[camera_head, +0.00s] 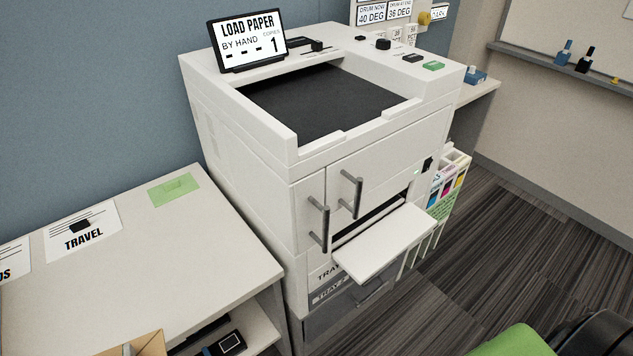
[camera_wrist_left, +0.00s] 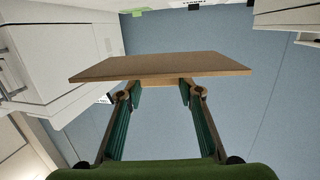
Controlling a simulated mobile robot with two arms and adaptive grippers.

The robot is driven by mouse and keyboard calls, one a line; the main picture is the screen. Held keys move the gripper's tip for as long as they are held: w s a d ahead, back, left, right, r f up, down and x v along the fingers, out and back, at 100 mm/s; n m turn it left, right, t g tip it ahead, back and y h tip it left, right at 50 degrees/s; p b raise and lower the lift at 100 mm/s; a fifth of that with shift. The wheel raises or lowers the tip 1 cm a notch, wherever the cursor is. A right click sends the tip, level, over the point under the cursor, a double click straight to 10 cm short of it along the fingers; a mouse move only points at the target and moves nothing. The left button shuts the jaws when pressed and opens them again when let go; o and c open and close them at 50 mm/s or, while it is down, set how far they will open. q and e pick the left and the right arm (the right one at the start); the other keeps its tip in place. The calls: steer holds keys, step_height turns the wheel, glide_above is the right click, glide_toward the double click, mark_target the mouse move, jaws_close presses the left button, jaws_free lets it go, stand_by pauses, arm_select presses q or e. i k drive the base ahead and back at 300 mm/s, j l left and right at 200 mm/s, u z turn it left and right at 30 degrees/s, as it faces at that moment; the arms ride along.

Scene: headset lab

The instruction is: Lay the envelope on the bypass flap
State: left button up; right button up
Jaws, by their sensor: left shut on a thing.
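The bypass flap (camera_head: 385,240) is folded down and open on the front of the white printer (camera_head: 250,150), above the trays. Its top is bare. The brown envelope (camera_wrist_left: 160,67) is held across the tips of my left gripper (camera_wrist_left: 160,92), which is shut on it. In the head view only part of the envelope (camera_head: 145,345) shows at the bottom left edge, in front of the side table and well left of the flap. My right gripper is not seen.
A side table (camera_head: 150,240) with a travel card (camera_head: 82,232) and a green note (camera_head: 174,188) stands left. The printer screen (camera_head: 248,40) reads LOAD PAPER BY HAND. Toner boxes (camera_head: 448,185) stand right.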

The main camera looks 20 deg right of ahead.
mark_target(382, 243)
steer(key=l+u, duration=0.15)
steer(key=l, duration=0.3)
steer(key=l+u, duration=0.1)
steer(key=l, duration=0.35)
steer(key=l+u, duration=0.15)
steer(key=l, duration=0.35)
steer(key=k+l+u, duration=0.1)
steer(key=l, duration=0.35)
steer(key=l+u, duration=0.15)
steer(key=l, duration=0.3)
steer(key=k+l+u, duration=0.15)
steer(key=l, duration=0.25)
steer(key=k+l+u, duration=0.1)
steer(key=l, duration=0.35)
steer(key=k+l+u, duration=0.15)
steer(key=l, duration=0.3)
